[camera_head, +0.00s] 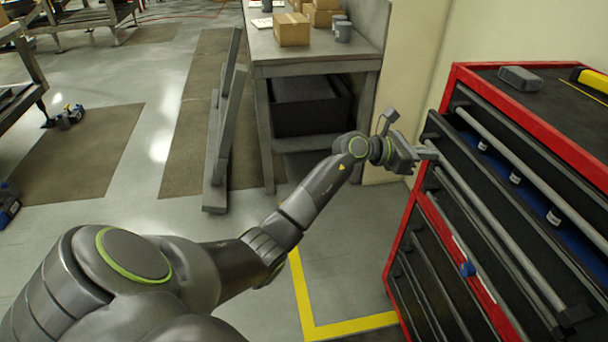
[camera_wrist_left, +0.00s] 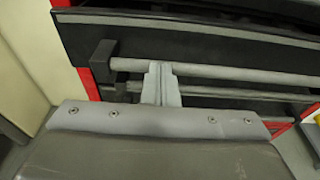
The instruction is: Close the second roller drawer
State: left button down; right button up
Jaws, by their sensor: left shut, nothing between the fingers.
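A red tool chest (camera_head: 411,215) with dark drawer fronts stands at the right. The second drawer (camera_head: 522,228) is pulled out, and its blue inside with several small items shows below the top drawer's bar. Its grey handle bar (camera_head: 490,230) runs along the front. My left gripper (camera_head: 428,153) is shut and empty, near the left end of this bar. In the left wrist view the closed fingers (camera_wrist_left: 160,72) reach the upper handle bar (camera_wrist_left: 220,73); whether they touch it I cannot tell. My right gripper is not in view.
A grey box (camera_head: 519,78) and a yellow-and-black tool (camera_head: 591,82) lie on the chest top. A workbench (camera_head: 312,50) with cardboard boxes stands behind my left arm, beside a leaning grey frame (camera_head: 221,130). Yellow tape (camera_head: 302,290) marks otherwise open floor before the chest.

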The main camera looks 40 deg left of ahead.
aim_at(453, 150)
pick_arm(q)
jog(key=x, duration=0.2)
jog(key=b+x, duration=0.1)
jog(key=x, duration=0.1)
jog(key=r+b+x, duration=0.1)
jog(key=x, duration=0.1)
jog(key=shift+w, duration=0.15)
jog(key=shift+r, duration=0.1)
jog(key=shift+d+r, duration=0.1)
